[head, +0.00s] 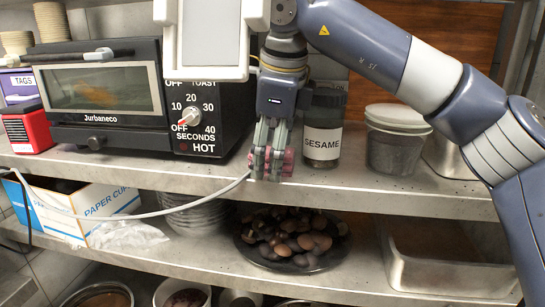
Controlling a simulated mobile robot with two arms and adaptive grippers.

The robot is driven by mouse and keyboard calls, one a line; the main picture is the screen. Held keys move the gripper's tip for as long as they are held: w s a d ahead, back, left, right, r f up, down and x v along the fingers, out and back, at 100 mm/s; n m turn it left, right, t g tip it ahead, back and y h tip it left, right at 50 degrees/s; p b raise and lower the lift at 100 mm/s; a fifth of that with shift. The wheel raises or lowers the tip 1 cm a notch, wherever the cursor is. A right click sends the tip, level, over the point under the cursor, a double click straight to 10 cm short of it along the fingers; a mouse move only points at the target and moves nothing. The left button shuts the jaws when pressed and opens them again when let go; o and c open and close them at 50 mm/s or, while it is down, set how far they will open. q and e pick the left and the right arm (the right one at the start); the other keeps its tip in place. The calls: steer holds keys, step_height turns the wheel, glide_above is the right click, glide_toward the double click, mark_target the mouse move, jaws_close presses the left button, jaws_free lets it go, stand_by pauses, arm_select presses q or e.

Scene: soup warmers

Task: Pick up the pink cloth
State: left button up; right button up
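The pink cloth (289,163) is a small bundle near the front edge of the upper metal shelf, between the toaster oven and the sesame jar. My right gripper (268,168) comes down from above, with its fingers pointing down in front of the cloth. Pink shows at both sides of the fingers, and they cover the middle of the cloth. I cannot tell whether the fingers are closed on it or only around it. My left gripper is not in view.
The toaster oven (105,100) stands left of the gripper. The sesame jar (322,140) and a lidded tub (396,148) stand to its right. A dark bowl of brown round items (300,240) is below. A pale cable crosses the shelf edge.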

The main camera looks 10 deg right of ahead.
steer(key=shift+s, duration=0.1)
steer(key=c, duration=1.1)
steer(key=shift+o, duration=0.2)
steer(key=shift+r+p, duration=0.8)
steer(key=s+d+b, duration=0.1)
steer(key=s+b, duration=0.1)
steer(key=s+d+b, duration=0.1)
steer(key=s+d, duration=0.1)
steer(key=s, duration=0.1)
steer(key=s+d+b, duration=0.2)
steer(key=shift+s+d+f+b, duration=0.1)
steer(key=shift+s+f+b, duration=0.2)
steer(key=shift+b, duration=0.05)
steer(key=s+d+p, duration=0.4)
steer(key=s+d, duration=0.2)
steer(key=s, duration=0.3)
steer(key=s+d+p, duration=0.4)
steer(key=s+d, duration=0.2)
steer(key=s, duration=0.4)
step_height(320, 180, up, 7)
steer(key=p, duration=0.1)
steer(key=shift+d+f, duration=0.2)
